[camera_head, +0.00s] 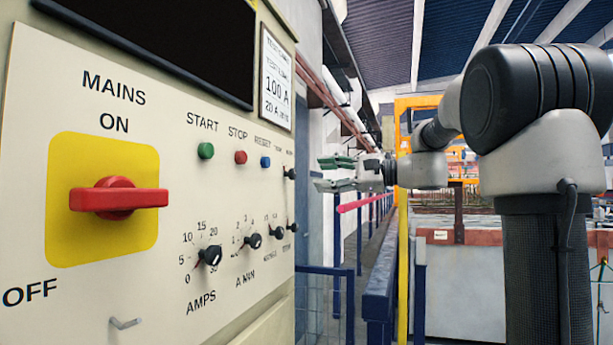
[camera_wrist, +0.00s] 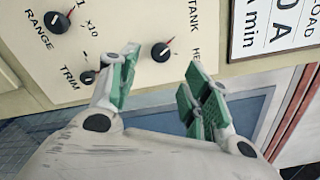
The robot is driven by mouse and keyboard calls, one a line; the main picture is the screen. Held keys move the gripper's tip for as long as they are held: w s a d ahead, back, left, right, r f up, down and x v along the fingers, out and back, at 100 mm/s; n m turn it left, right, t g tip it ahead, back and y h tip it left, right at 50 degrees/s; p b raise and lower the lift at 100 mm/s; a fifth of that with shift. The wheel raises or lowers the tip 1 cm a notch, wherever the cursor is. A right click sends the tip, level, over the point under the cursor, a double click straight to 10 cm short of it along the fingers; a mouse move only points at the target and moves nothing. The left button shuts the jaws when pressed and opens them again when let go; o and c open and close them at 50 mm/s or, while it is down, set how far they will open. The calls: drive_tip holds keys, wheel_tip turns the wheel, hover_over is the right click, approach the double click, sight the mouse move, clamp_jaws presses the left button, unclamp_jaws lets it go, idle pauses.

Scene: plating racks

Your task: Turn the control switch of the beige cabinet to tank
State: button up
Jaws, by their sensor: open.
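The control switch, a small black knob (camera_wrist: 160,52) with a red pointer, sits on the beige cabinet's panel (camera_wrist: 130,20). In the wrist view TANK is printed beyond it at upper right, and a partly hidden word starting HE lies to its right. The red pointer slants up and right, apparently toward TANK. The switch also shows edge-on at the panel's right in the head view (camera_head: 290,173). My gripper (camera_wrist: 162,62) is open, its green-padded fingers either side of the switch in the picture; contact cannot be told. In the head view my gripper (camera_head: 335,173) points left at the panel.
A sign plate (camera_head: 276,78) is above. The START button (camera_head: 206,151), STOP button (camera_head: 240,157), blue button (camera_head: 265,162) and red MAINS handle (camera_head: 118,198) are further left. Blue railings (camera_head: 380,290) stand beyond.

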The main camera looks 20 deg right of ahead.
drive_tip(key=v, duration=0.4)
idle(0.4)
drive_tip(key=s+d+f+n+g+h, duration=0.1)
drive_tip(key=s+d+f+h, duration=0.15)
drive_tip(key=f, duration=0.55)
drive_tip(key=s+d+f+g+h, duration=0.15)
drive_tip(key=f+h, duration=0.25)
drive_tip(key=f, duration=0.5)
drive_tip(key=s+f+n+g+h, duration=0.1)
drive_tip(key=s+f+n+h, duration=0.1)
drive_tip(key=s+f+n, duration=0.2)
drive_tip(key=s+d+f+n+g+h, duration=0.1)
drive_tip(key=s+f+n+h, duration=0.2)
drive_tip(key=s, duration=0.8)
drive_tip(key=s+f+n+g+h, duration=0.1)
drive_tip(key=s+f+n+h, duration=0.2)
drive_tip(key=s+f+n, duration=0.2)
drive_tip(key=s+f, duration=0.1)
drive_tip(key=s, duration=0.2)
drive_tip(key=shift+s+d+f+g, duration=0.2)
drive_tip(key=shift+d+f+g, duration=0.05)
drive_tip(key=shift+f+g, duration=0.1)
